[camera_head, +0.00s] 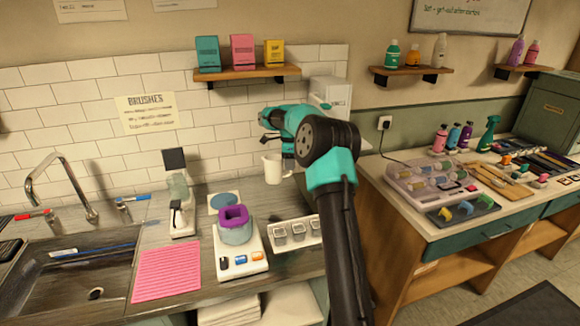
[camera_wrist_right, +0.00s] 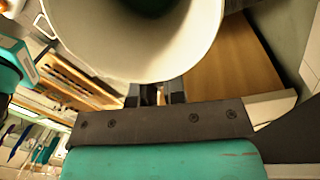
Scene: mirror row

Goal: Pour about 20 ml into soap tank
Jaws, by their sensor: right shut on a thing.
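A white jug (camera_head: 273,169) is near the wall at the middle of the counter and looks about upright. My right gripper (camera_head: 288,158) is at the jug's right side, shut on it. In the right wrist view the jug (camera_wrist_right: 120,62) fills the top, with its wide mouth facing up the picture and a dark inside. My right fingers (camera_wrist_right: 156,94) meet its near side there. How much liquid it holds cannot be told. A grey tank with a purple rim (camera_head: 235,217) stands on a white scale-like base (camera_head: 240,262), left of and nearer than the jug. My left gripper is out of view.
A white rack with small cups (camera_head: 296,234) is right of the base. A pink mat (camera_head: 167,272), a white-and-black device (camera_head: 180,200) and a sink (camera_head: 75,275) are to the left. A second bench (camera_head: 455,215) with several items is at right.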

